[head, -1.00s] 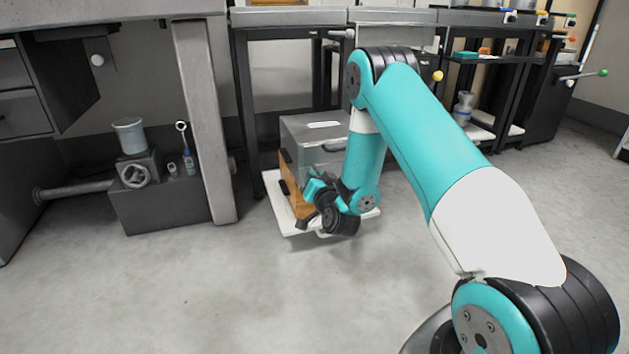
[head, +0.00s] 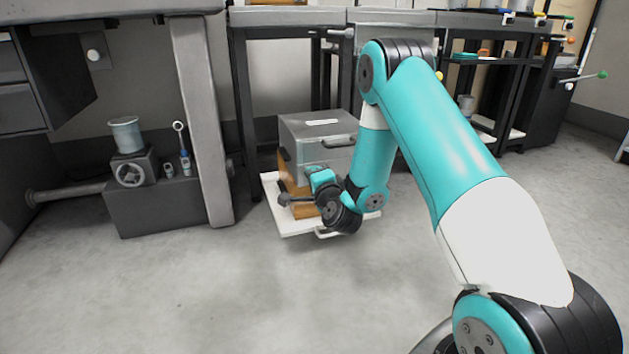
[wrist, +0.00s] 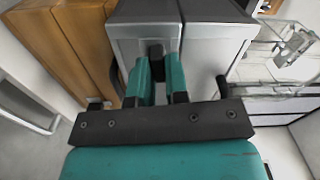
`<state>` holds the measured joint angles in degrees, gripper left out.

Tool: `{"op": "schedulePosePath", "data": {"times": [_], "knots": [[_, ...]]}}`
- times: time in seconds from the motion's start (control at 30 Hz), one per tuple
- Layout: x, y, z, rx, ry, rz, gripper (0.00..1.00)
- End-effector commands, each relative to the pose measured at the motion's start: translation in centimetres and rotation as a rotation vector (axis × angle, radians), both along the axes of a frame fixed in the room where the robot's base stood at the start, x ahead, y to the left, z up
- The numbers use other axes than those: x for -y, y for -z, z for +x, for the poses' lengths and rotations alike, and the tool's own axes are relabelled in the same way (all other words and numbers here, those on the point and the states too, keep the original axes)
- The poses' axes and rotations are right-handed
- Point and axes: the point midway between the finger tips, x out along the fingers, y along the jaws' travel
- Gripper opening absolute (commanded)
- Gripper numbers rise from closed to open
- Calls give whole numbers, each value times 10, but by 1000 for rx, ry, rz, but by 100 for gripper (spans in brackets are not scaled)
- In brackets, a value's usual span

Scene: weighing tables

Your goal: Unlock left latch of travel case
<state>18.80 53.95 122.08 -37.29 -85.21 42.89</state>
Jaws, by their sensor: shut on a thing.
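In the head view my gripper (head: 318,176) is at the case's lower front, and the wrist hides part of the case and the latch.
The white platform (head: 292,227) sticks out over the floor. A thick bench leg (head: 203,120) stands left of it. A dark box (head: 125,212) with a beaker (head: 125,135) stands further left. The floor in front is clear.

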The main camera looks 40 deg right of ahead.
Motion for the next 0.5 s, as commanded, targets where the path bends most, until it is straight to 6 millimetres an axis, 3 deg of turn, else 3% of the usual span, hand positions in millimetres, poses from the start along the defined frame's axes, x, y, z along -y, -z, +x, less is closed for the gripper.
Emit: {"op": "schedulePosePath", "data": {"times": [0.5], "knots": [[0, 1, 0, 49, 0, 176, 0]]}}
